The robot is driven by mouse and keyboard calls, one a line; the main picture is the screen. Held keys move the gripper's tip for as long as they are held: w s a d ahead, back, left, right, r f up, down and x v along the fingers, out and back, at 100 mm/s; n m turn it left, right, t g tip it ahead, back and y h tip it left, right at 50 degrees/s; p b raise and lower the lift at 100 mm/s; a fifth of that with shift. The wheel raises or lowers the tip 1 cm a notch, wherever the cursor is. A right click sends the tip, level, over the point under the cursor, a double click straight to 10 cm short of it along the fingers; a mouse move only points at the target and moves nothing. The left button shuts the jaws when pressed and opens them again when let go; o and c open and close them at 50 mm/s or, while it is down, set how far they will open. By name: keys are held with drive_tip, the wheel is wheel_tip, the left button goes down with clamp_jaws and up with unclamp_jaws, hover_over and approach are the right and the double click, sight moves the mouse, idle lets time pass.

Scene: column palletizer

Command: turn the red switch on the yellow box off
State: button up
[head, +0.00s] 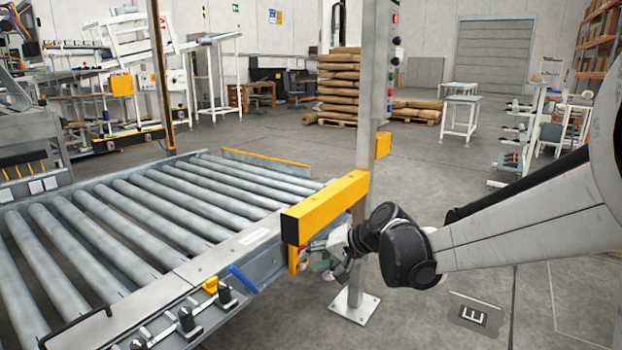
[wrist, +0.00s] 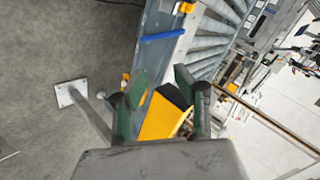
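A long yellow box-like guard (head: 325,207) sits at the near right corner of the roller conveyor. A smaller yellow box (head: 383,145) is on the grey post behind it. I cannot make out a red switch on either. My gripper (head: 338,245) is low beside the post, partly hidden by the yellow guard and my own wrist. In the wrist view my gripper (wrist: 160,88) has its two green-padded fingers spread apart. A yellow part with a dark end (wrist: 162,118) shows between and beyond the fingers; I cannot tell whether they touch it.
The roller conveyor (head: 130,290) fills the left, with a blue handle (head: 243,279) and black knobs on its near rail. The grey post (head: 371,100) carries buttons and stands on a white floor plate (head: 355,306). Open floor lies to the right; stacked sacks (head: 339,85) stand behind.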

drive_tip(key=s+d+r+n+h, duration=0.1)
drive_tip(key=s+d+h, duration=0.2)
drive_tip(key=s+d, duration=0.5)
drive_tip(key=s+d+r+t+h, duration=0.1)
drive_tip(key=s+d+h, duration=0.3)
drive_tip(key=s, duration=0.8)
drive_tip(key=s+d+r+n+h, duration=0.1)
drive_tip(key=s+d, duration=0.6)
drive_tip(key=s, duration=0.3)
wheel_tip(320, 180, up, 18)
drive_tip(key=p, duration=1.8)
drive_tip(key=shift+f, duration=0.25)
